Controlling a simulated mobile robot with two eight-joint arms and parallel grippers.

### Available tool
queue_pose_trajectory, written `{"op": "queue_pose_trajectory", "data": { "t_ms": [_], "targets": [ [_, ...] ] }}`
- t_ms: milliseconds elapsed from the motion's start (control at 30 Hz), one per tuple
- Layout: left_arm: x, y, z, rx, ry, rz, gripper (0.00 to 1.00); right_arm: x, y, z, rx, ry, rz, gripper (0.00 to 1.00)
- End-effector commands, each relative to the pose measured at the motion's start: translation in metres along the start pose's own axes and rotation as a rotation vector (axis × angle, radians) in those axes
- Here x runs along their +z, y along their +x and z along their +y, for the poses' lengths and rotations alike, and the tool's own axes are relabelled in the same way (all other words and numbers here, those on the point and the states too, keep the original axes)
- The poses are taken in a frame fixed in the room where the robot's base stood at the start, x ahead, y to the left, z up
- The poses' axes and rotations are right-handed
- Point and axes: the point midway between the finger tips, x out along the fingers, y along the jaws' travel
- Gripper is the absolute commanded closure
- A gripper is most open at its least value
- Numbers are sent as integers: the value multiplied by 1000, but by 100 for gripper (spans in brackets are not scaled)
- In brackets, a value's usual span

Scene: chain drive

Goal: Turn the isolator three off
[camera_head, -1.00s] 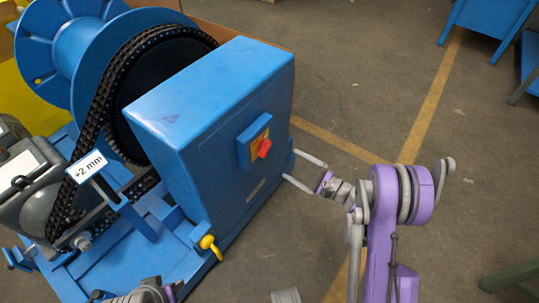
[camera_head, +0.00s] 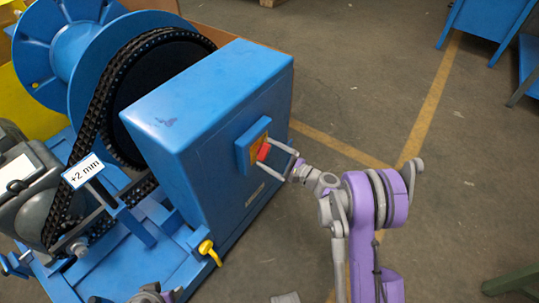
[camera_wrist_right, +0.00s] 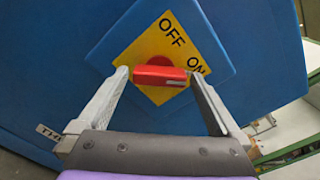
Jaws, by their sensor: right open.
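The isolator is a red handle (camera_wrist_right: 160,76) on a yellow plate (camera_wrist_right: 150,50) marked OFF and ON, set on a blue square box. In the wrist view the handle lies level across the picture, its right end near the ON mark. In the head view the red handle (camera_head: 264,152) shows on the right face of the big blue housing (camera_head: 215,110). My right gripper (camera_head: 267,156) is at the isolator, open, with one fingertip at each end of the handle; it also shows in the wrist view (camera_wrist_right: 158,78). I cannot tell whether the fingers touch it.
A black chain (camera_head: 98,110) runs round a wheel beside the housing. A blue spool (camera_head: 60,50) stands behind. A yellow-handled part (camera_head: 208,249) sits low at the housing's corner. A grey piece, seemingly my left arm, shows at the bottom edge. The floor to the right is open.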

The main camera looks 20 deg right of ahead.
Motion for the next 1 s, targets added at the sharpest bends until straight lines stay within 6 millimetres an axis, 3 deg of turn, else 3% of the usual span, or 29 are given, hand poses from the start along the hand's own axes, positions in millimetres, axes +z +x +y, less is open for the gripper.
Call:
{"op": "queue_pose_trajectory", "data": {
  "t_ms": [67,467,767,1000],
  "targets": [
    [0,0,0,0,0,0,50,0,0,0,0,0,0,0],
    [0,0,0,0,0,0,50,0,0,0,0,0,0,72],
    [0,1,0,0,0,0,50,0,0,0,0,-32,0,74],
    [1,2,0,0,0,-1,50,0,0,0,0,-160,0,74]
  ]
}}
